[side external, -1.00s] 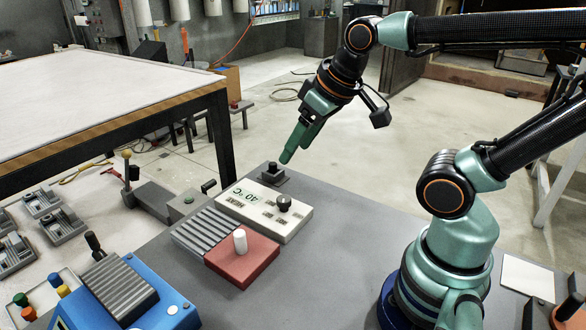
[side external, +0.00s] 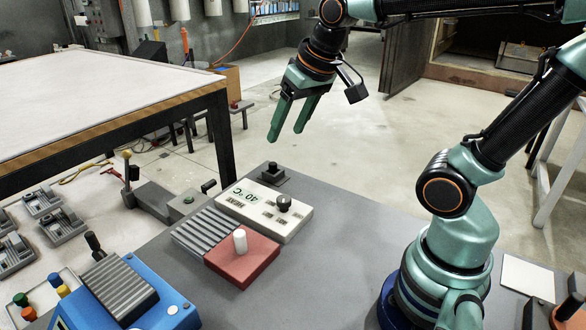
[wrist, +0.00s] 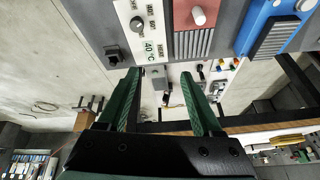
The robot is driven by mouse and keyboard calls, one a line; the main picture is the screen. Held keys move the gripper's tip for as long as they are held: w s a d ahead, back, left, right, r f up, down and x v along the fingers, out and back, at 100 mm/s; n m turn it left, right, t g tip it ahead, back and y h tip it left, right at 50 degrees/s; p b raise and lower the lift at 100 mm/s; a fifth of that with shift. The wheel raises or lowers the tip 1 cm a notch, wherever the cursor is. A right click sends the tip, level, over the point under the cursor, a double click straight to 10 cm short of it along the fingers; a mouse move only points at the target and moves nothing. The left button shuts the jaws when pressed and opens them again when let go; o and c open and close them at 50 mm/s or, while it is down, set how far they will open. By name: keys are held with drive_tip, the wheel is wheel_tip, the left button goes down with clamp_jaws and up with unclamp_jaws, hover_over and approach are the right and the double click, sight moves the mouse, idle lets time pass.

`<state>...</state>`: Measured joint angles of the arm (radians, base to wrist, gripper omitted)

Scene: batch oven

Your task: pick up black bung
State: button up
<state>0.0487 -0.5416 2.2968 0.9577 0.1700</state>
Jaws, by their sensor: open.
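A small black piece (side external: 271,168), which I take to be the black bung, stands upright in a dark square block at the far edge of the grey bench, behind the white heat panel. In the wrist view the black piece (wrist: 113,55) is left of my fingers. My gripper (side external: 287,135) is open and empty, raised above and apart from it. Its two green fingers also show in the wrist view (wrist: 161,75), with nothing between them.
The white panel (side external: 248,200) reading 40 °C carries a black knob (side external: 284,202). Beside it are a red block (side external: 236,268) with a white peg and a ribbed grey plate (side external: 203,232). A blue device (side external: 150,300) is at lower left.

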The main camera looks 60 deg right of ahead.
drive_tip(key=w+d+r+m+g, duration=0.1)
drive_tip(key=w+d+m, duration=0.3)
drive_tip(key=w, duration=0.3)
drive_tip(key=m+g, duration=0.4)
drive_tip(key=m, duration=0.9)
hover_over(273, 163)
wheel_tip(273, 163, down, 14)
wheel_tip(273, 163, down, 11)
drive_tip(key=shift+f, duration=0.1)
clamp_jaws()
